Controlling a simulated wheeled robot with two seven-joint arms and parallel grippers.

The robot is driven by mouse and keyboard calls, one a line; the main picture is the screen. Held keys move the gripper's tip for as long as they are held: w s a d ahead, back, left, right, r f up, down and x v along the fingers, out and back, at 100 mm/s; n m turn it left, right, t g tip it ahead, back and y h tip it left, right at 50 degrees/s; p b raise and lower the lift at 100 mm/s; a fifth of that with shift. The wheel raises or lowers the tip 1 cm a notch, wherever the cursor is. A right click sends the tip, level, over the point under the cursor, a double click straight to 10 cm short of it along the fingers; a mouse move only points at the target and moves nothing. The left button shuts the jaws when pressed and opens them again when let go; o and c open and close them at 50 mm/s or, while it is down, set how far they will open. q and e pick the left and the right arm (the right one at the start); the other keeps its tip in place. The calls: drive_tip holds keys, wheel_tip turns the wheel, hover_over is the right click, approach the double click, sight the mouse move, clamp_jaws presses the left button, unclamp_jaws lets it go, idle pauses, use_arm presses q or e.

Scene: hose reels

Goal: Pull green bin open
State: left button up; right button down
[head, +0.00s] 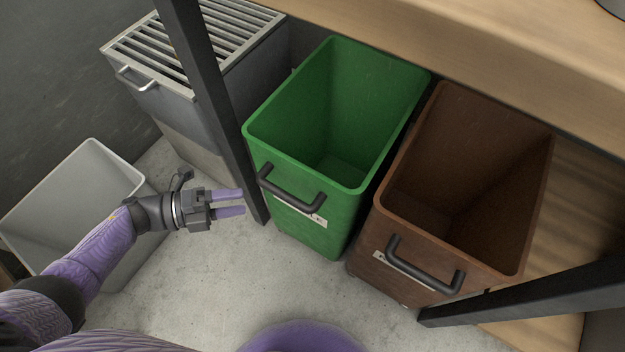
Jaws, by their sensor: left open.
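The green bin (307,233) is an open-topped, empty box under the wooden counter. Its front stands out past the counter edge, and its rear part is close to that edge. A black bar handle (291,192) is on its front, with a small pale label beside it. My left gripper (243,202) is open and empty, with purple fingers pointing right. In the picture it is just left of the green bin's handle, apart from it. The fingers overlap the dark post. My right gripper does not show.
A brown bin (440,262) with a black handle stands right of the green bin. A dark post (205,95) rises at the green bin's left. A grey slatted unit (190,50) and a pale grey bin (75,200) are at left. The concrete floor (250,285) in front is clear.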

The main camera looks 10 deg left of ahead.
sight(284, 194)
use_arm(q)
drive_tip(key=x, duration=0.4)
drive_tip(key=b+x, duration=0.1)
drive_tip(key=x, duration=0.4)
drive_tip(key=shift+d+r, duration=0.2)
drive_tip(key=shift+d, duration=0.15)
clamp_jaws()
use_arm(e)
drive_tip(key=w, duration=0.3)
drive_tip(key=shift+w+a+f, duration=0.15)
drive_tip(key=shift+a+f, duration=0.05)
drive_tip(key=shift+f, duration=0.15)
